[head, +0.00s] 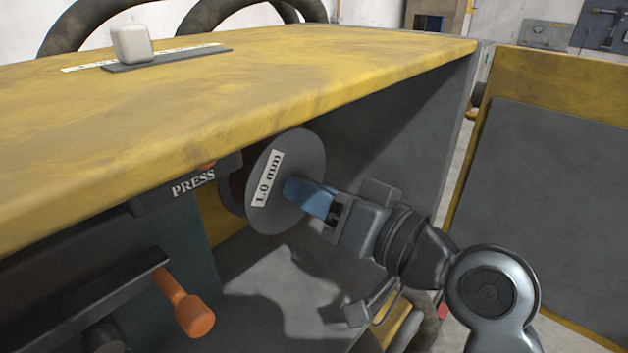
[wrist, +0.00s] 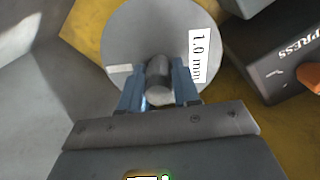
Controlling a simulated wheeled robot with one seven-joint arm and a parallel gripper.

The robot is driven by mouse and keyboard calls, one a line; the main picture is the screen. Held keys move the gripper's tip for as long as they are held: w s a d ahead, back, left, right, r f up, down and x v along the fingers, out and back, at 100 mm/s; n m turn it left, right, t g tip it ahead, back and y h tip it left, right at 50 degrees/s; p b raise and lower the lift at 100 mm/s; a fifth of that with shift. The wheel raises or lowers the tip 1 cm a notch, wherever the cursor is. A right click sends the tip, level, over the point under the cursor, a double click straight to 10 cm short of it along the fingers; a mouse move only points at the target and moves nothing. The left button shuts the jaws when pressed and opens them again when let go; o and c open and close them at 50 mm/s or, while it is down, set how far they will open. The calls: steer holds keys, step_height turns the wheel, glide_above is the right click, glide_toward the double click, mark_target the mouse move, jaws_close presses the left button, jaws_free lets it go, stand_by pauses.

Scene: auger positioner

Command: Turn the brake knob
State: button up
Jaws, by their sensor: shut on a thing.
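A round grey disc labelled "1.0 mm" (head: 308,150) hangs upright under the yellow top. It also shows in the wrist view (wrist: 150,25). A short dark grey cylindrical knob (wrist: 159,82), which I take as the brake knob, sticks out from the disc's middle. My gripper (head: 299,190) reaches in from the right with its blue fingers at the disc's centre. In the wrist view the fingers stand on both sides of the knob, shut on it. In the head view the fingers hide the knob.
A dark box marked "PRESS" (head: 192,185) is left of the disc. An orange-handled lever (head: 190,312) is lower left. The yellow top (head: 330,70) overhangs the disc and carries a pale block (head: 131,43) on a strip. A grey yellow-edged panel (head: 550,190) stands right.

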steer(key=shift+r+m+p, duration=0.1)
steer(key=shift+m+p, duration=1.05)
steer(key=shift+m, duration=0.55)
steer(key=shift+w, duration=0.1)
steer(key=shift+d, duration=0.1)
steer(key=o, duration=1.1)
steer(key=shift+c, duration=0.2)
steer(key=b+v, duration=0.1)
steer(key=v, duration=0.6)
steer(key=shift+s+d, duration=0.3)
